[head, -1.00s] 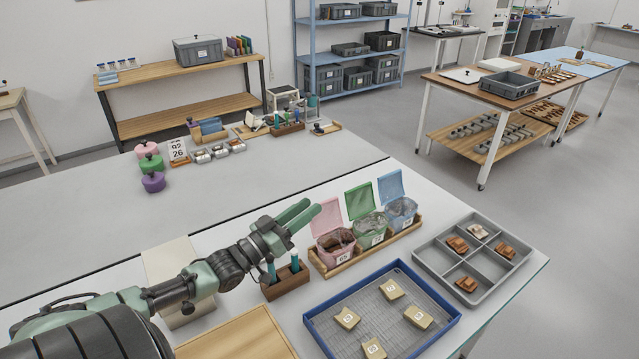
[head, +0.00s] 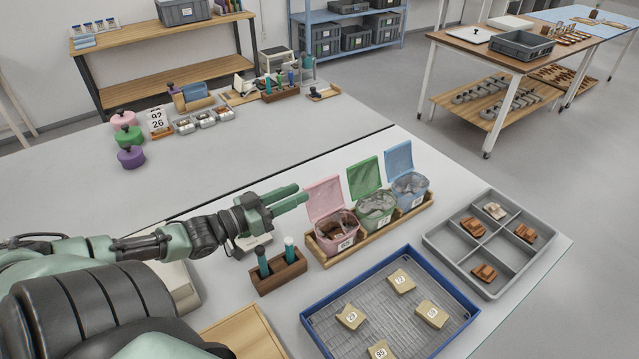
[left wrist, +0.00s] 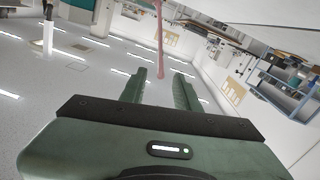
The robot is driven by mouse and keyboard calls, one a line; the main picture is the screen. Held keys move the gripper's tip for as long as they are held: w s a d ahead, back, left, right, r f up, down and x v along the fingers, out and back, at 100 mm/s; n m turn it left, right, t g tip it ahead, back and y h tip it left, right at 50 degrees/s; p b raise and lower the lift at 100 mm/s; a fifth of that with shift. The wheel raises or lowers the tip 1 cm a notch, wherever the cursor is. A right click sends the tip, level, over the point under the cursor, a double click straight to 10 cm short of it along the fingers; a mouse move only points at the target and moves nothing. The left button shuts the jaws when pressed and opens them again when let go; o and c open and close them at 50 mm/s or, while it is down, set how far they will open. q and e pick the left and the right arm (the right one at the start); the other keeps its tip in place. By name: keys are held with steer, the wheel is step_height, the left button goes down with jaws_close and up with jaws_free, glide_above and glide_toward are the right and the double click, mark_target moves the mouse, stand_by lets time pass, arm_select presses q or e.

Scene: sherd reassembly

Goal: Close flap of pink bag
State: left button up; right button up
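The pink bag (head: 337,236) stands in the wooden tray at the left end of the row, with label 65 on its front. Its pink flap (head: 324,197) stands up, open, at the back of the bag. My left gripper (head: 303,194) is just left of the flap, its green fingers level and pointing right. In the left wrist view the fingers (left wrist: 160,80) are spread with a clear gap. A thin pink strip (left wrist: 160,38), likely the flap edge-on, shows beyond and between the tips. I cannot tell whether they touch. My right gripper is not in view.
The green bag (head: 375,213) and blue bag (head: 410,190) stand beside the pink one, flaps up. A tube rack (head: 278,272) stands just below my left gripper. A blue-rimmed tray (head: 455,295) with numbered blocks and a grey divided tray (head: 480,205) with sherds are in front and right.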

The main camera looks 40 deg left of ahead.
mark_target(338, 175)
arm_select(q)
steer(key=shift+b+x, duration=0.5)
steer(key=shift+x, duration=3.45)
steer(key=shift+f, duration=0.1)
jaws_close()
